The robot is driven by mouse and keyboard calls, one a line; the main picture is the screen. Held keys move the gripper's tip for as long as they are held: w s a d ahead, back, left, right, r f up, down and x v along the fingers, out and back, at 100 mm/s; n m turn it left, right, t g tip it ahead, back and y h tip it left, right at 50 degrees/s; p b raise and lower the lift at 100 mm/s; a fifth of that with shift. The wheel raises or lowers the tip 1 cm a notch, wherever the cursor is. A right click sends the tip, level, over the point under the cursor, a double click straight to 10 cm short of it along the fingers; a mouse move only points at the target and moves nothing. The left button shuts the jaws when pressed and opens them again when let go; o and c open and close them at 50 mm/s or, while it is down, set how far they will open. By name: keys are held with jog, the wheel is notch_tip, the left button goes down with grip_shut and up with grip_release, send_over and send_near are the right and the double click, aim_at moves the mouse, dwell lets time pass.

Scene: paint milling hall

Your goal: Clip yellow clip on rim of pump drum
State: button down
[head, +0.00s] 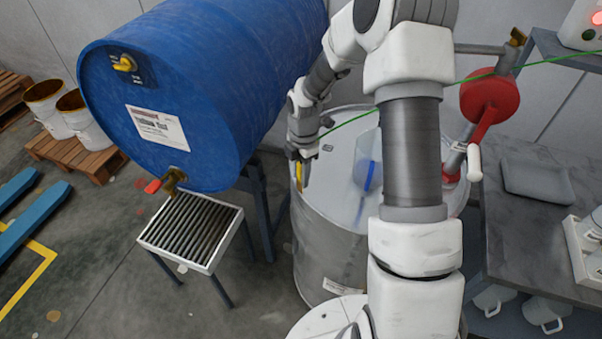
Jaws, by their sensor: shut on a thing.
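The pump drum (316,237) is a grey metal drum standing in the middle of the head view, with a pale lid. My arm hides much of its right part. My gripper (299,163) points down at the left edge of the drum's top. It is shut on the yellow clip (299,177), a small yellow piece between and below the fingers. The clip is at or close to the drum's rim (297,193). I cannot tell whether it touches the rim or sits around it.
A large blue drum (215,85) lies on a stand left of my gripper, with a grated stand (192,231) below its tap. A red-handled pump (490,98) rises at the right of the pump drum. A grey bench (530,235) stands right. A green line crosses behind my arm.

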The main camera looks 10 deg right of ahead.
jog(key=shift+f, duration=0.25)
dwell(0.4)
jog(key=shift+f+b, duration=0.45)
jog(key=shift+f+b, duration=1.05)
jog(key=shift+f, duration=0.55)
dwell(0.4)
jog(key=shift+r, duration=0.15)
jog(key=shift+r+p, duration=1.7)
jog(key=shift+r, duration=0.4)
jog(key=shift+f, duration=0.1)
jog(key=shift+f+b, duration=0.45)
jog(key=shift+f, duration=0.15)
jog(key=shift+f+b, duration=1.05)
jog(key=shift+f, duration=0.45)
